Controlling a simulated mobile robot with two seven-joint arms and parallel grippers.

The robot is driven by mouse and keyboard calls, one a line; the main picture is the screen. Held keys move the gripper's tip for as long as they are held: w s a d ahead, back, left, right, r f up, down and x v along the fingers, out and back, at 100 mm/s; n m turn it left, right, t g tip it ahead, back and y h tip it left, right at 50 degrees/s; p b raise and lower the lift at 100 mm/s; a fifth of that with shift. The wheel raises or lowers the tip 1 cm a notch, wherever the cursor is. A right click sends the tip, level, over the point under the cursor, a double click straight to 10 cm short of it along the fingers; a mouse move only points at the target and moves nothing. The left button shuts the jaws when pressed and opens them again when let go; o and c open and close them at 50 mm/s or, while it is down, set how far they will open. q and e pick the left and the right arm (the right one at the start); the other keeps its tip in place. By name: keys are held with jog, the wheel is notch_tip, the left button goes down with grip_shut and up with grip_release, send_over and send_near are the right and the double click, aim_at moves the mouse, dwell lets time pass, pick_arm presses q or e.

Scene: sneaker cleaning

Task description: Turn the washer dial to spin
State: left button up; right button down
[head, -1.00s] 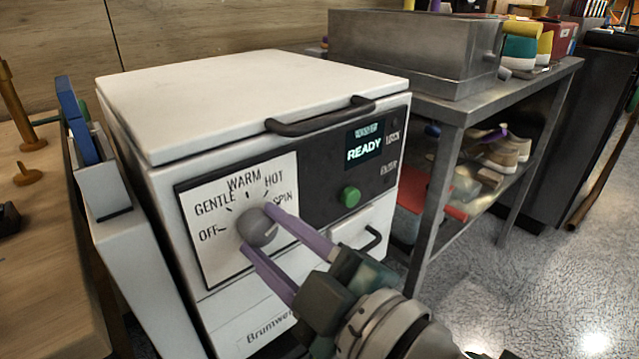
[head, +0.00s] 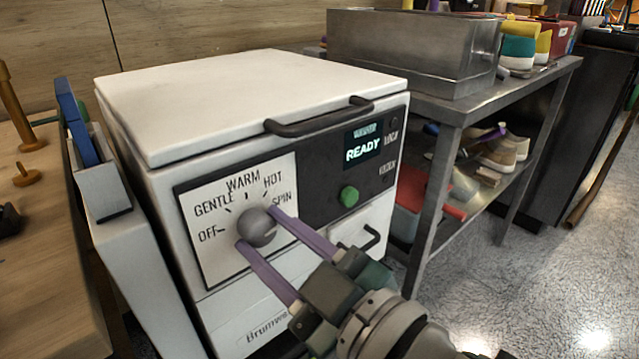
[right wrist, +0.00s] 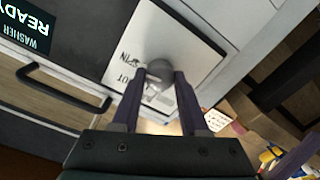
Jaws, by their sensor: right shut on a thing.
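The white washer (head: 255,100) stands in the middle of the head view with its lid down. Its grey round dial (head: 257,228) sits on a white plate marked OFF, GENTLE, WARM, HOT and SPIN. Which mark the dial points at cannot be told. My right gripper (head: 258,227) has its two purple fingers shut on the dial, one on each side. The dial (right wrist: 159,73) also shows between the fingertips in the right wrist view. The display (head: 363,146) reads READY, with a green button (head: 349,196) below it. My left gripper is not in view.
A metal table (head: 455,112) with a steel basin (head: 415,55) stands to the right, with shoes (head: 503,152) on its lower shelf. A wooden bench (head: 45,270) is at the left. A dark handle (head: 325,117) sticks out from the lid. Open floor lies at the lower right.

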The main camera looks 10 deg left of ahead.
jog(key=shift+c, duration=2.1)
grip_release()
jog(key=p+v, duration=0.3)
jog(key=v, duration=0.7)
